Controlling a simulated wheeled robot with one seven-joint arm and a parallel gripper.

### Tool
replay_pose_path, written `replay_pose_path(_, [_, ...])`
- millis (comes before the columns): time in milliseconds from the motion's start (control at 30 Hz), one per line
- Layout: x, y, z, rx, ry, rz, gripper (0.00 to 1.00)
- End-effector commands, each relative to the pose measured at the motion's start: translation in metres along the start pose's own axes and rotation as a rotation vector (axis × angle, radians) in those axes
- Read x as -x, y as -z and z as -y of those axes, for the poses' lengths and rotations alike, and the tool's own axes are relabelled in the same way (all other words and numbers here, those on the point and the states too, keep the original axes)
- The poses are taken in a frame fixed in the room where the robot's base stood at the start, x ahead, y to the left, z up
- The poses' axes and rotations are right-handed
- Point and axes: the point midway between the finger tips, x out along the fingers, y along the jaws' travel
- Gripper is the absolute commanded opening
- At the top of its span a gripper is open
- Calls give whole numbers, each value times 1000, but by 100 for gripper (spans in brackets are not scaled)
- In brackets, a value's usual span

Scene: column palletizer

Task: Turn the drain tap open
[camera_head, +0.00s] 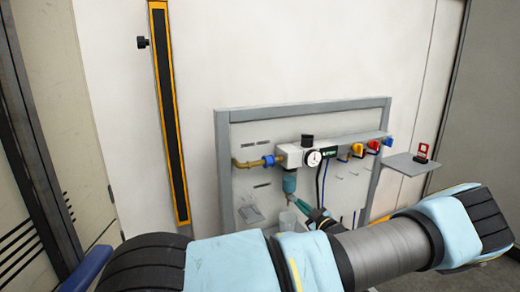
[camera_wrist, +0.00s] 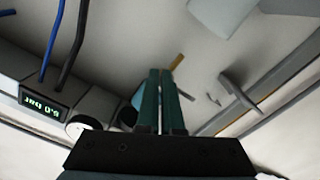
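The air unit hangs on the grey-framed panel (camera_head: 345,108), with a teal filter bowl (camera_head: 289,183) under its left block. The drain tap is not clearly visible; the bowl's underside is close to my fingertips. My gripper (camera_head: 294,200) has teal fingers, tips just below the bowl in the head view. In the wrist view my gripper (camera_wrist: 160,72) shows two fingers close together with a thin gap. I cannot tell whether they touch or hold anything. Part of the bowl shows beside the fingers in the wrist view, mostly hidden.
A pressure gauge (camera_head: 313,158) and a lit display (camera_head: 329,153) sit right of the bowl. Red (camera_head: 374,145) and yellow (camera_head: 357,149) valve handles are further right. A clear cup (camera_head: 287,220) stands below. Dark and blue hoses hang close to my gripper. A small shelf (camera_head: 412,165) juts out right.

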Motion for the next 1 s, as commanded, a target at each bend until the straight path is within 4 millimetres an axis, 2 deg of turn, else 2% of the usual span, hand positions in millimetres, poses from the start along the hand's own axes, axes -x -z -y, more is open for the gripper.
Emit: replay_pose_path(1000, [-2,0,11,2,4,-8,0])
